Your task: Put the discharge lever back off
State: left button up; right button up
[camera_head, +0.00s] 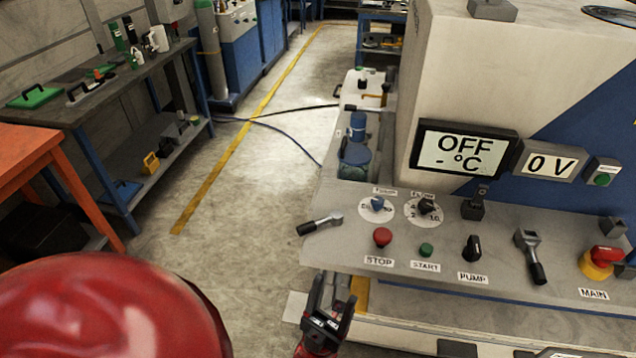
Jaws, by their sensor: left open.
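Two levers with grey metal heads and black handles show on the control panel. One lever (320,224) sits at the panel's left edge, its handle pointing left over the edge. The other lever (531,258) is at the right of the panel, its handle pointing down toward the front. Neither has a readable label, so I cannot tell which is the discharge lever. My left gripper (329,306) is open and empty, below the panel's front left corner, apart from both levers. My right gripper is not in view.
The panel (400,245) carries a red STOP button (382,237), green START button (426,250), black PUMP knob (472,248) and red MAIN switch (603,260). Screens read OFF (463,153) and 0 V (548,163). Open floor lies left; a workbench (90,100) stands beyond.

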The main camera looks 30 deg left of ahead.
aim_at(336, 217)
jog(key=u, duration=1)
